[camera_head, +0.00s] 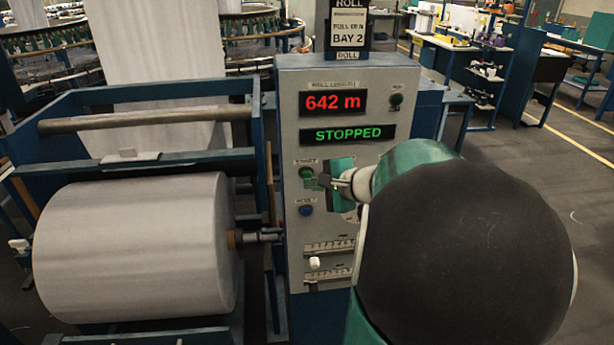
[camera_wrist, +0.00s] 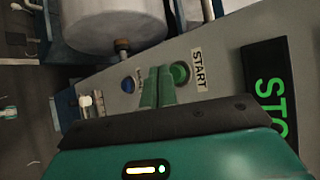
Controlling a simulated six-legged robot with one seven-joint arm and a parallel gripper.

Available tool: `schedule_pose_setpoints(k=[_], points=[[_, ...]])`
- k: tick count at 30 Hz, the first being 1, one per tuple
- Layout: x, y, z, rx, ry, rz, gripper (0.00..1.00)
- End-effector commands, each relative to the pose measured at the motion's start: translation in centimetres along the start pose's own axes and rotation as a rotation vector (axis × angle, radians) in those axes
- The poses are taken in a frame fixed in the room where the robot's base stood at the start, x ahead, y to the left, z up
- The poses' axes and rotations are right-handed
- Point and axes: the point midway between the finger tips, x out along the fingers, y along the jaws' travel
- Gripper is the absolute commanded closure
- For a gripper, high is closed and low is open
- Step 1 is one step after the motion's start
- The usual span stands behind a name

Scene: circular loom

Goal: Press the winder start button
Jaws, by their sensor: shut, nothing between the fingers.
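The green start button (camera_head: 306,172) sits on the left of the grey control panel (camera_head: 290,100), under a small label. In the wrist view the same green button (camera_wrist: 180,73) shows beside the START label. My gripper (camera_head: 325,181) is in front of the panel, just right of the button. Its two green fingers are together and empty; they also show in the wrist view (camera_wrist: 158,70), between the green button and a blue button (camera_wrist: 128,84). I cannot tell whether the fingertips touch the panel. The display (camera_head: 347,134) reads STOPPED in green.
The blue button (camera_head: 305,210) is just below the start button. A red display (camera_head: 333,102) reads 642 m. A sliding white knob (camera_head: 315,263) is low on the panel. A large white roll (camera_head: 135,250) stands left of the panel. Workbenches stand behind at right.

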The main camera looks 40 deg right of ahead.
Motion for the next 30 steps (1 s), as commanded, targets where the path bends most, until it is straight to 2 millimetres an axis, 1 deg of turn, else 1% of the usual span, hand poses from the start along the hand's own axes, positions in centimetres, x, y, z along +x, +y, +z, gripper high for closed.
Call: schedule_pose_setpoints(k=[18,30], points=[[0.01,-0.01,-0.01,0.0,0.0,0.0,1.0],[0.6,-0.47,-0.43,0.0,0.0,-0.001,1.0]])
